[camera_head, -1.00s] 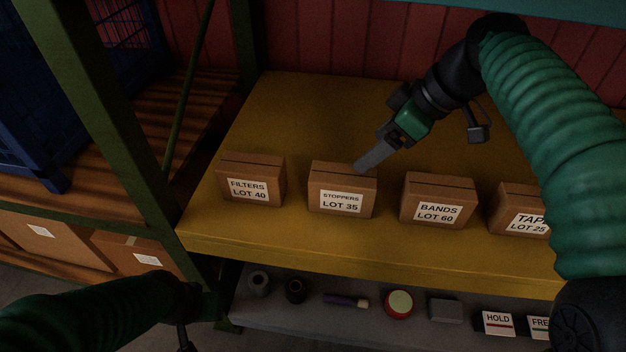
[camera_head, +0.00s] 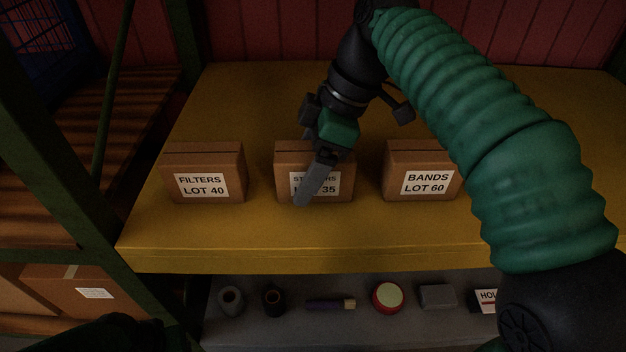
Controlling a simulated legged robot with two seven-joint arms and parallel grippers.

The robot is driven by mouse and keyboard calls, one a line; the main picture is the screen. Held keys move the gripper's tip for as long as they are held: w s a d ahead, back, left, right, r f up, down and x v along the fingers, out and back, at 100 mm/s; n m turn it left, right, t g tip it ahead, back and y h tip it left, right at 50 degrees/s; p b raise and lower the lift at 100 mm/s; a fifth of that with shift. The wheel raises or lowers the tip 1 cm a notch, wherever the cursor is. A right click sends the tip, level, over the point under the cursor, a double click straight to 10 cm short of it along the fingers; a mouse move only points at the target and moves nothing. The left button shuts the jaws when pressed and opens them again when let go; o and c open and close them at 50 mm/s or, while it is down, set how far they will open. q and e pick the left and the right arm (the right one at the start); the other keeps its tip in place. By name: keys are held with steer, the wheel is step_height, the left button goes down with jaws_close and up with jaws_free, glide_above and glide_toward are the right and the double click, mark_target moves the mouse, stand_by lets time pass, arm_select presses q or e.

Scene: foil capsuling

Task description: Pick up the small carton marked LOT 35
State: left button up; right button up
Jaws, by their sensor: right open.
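The small carton marked STOPPERS LOT 35 (camera_head: 346,183) stands upright on the yellow shelf, the middle of three brown cartons in view. My right gripper (camera_head: 308,190) is over it, pointing down and toward the front. One grey finger crosses the carton's front and covers part of its label. The other finger is hidden, so I cannot tell which side of the carton it is on. The right gripper is open and holds nothing that I can see. Of my left arm only a dark part shows at the bottom left; its gripper is out of view.
The FILTERS LOT 40 carton (camera_head: 204,172) stands to the left, the BANDS LOT 60 carton (camera_head: 423,172) to the right, with gaps between. The yellow shelf (camera_head: 240,95) is clear behind them. A lower grey shelf (camera_head: 330,328) holds several small items. A green post (camera_head: 60,180) stands left.

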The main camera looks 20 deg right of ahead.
steer(key=shift+d, duration=0.1)
steer(key=shift+f, duration=0.2)
stand_by(0.4)
steer(key=c, duration=1.7)
